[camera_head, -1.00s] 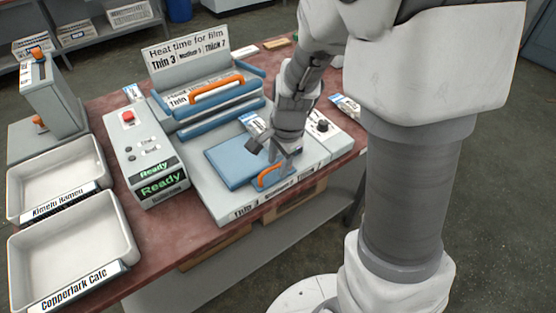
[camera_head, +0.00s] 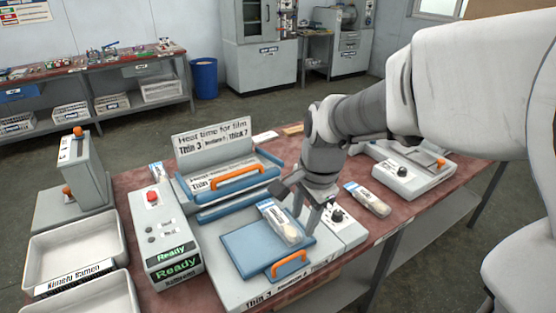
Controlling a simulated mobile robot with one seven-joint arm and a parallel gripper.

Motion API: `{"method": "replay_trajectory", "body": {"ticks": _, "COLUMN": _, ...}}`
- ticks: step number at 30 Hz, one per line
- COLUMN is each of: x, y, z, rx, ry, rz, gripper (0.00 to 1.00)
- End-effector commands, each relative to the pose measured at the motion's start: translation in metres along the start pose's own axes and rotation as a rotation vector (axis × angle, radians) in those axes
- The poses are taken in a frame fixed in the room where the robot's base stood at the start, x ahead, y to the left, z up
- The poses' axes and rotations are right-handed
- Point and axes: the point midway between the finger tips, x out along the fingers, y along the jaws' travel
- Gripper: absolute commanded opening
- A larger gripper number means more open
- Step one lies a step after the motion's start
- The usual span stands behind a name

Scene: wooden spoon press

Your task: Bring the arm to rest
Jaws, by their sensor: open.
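My gripper (camera_head: 296,207) is open, with its dark fingers above the right side of the press; nothing shows between them. The press (camera_head: 230,290) stands on the red-brown table with a blue pad (camera_head: 243,252) on it. A wrapped packet (camera_head: 279,221) lies on the pad, close to my fingers in the picture; I cannot tell the exact gap. An orange handle (camera_head: 290,265) is at the pad's front edge, clear of my gripper. A blue upper part with another orange handle (camera_head: 238,177) is behind the pad.
A control box (camera_head: 160,232) with a red button and green "Ready" displays stands left of the press. White trays (camera_head: 72,248) are at far left. Another wrapped packet (camera_head: 368,199) and a second device (camera_head: 407,172) are to the right. Open floor lies behind the table.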

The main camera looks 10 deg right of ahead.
Motion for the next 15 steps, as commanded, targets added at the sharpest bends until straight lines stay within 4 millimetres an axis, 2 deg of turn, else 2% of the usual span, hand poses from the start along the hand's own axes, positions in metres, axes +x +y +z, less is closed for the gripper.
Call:
{"method": "replay_trajectory", "body": {"ticks": 1, "x": -0.008, "y": 0.0, "z": 0.0, "rx": 0.001, "ry": 0.0, "rz": -0.001, "gripper": 0.45}}
{"method": "replay_trajectory", "body": {"ticks": 4, "x": -0.015, "y": 0.0, "z": 0.0, "rx": 0.001, "ry": 0.0, "rz": 0.0, "gripper": 0.45}}
{"method": "replay_trajectory", "body": {"ticks": 15, "x": -0.018, "y": 0.001, "z": 0.0, "rx": 0.0, "ry": 0.0, "rz": 0.001, "gripper": 0.45}}
